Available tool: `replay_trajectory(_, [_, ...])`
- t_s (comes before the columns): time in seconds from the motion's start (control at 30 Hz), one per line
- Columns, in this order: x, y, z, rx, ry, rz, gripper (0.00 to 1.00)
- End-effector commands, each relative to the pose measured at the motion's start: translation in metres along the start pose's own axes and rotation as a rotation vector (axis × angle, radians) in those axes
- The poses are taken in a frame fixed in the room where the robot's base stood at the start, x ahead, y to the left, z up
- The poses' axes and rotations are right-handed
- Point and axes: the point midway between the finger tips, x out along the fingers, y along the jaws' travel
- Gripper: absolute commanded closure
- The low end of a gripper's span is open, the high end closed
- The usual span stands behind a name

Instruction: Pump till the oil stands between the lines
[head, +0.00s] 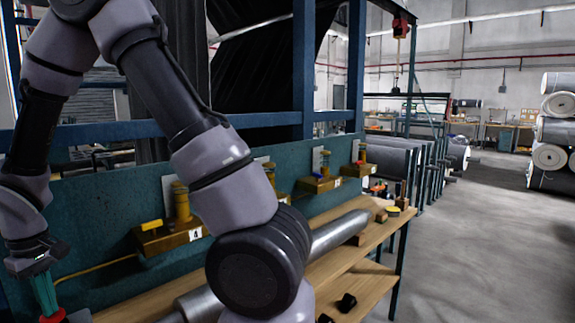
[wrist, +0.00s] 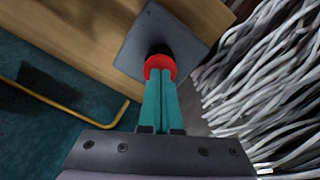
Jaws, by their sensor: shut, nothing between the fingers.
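My gripper (head: 50,308) is at the lower left of the head view, pointing down with its teal fingers shut and empty. In the wrist view its fingertips (wrist: 160,77) are at a round red knob (wrist: 158,63) with a black part behind it, on a grey plate (wrist: 140,45). Whether they touch the knob I cannot tell. The red also shows at the bottom edge of the head view (head: 53,317). Brass units with yellow cylinders stand along the teal panel; the nearest (head: 180,202) carries tag 4 (head: 195,234). I see no oil level or lines.
A wooden bench (head: 128,300) runs along the panel (head: 100,215), with a metal roller (head: 335,232) on it. A bundle of pale strands (wrist: 275,85) is close right of my fingers. A yellow pipe (wrist: 75,115) lies left. Open floor (head: 470,250) is at right.

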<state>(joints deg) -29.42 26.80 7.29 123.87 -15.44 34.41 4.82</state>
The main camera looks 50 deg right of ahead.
Motion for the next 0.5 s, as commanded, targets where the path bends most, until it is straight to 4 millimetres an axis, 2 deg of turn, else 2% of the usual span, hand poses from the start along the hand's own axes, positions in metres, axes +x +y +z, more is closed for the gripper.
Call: replay_trajectory(0.5, [-0.043,0.000,-0.001,0.001,0.003,0.000,1.00])
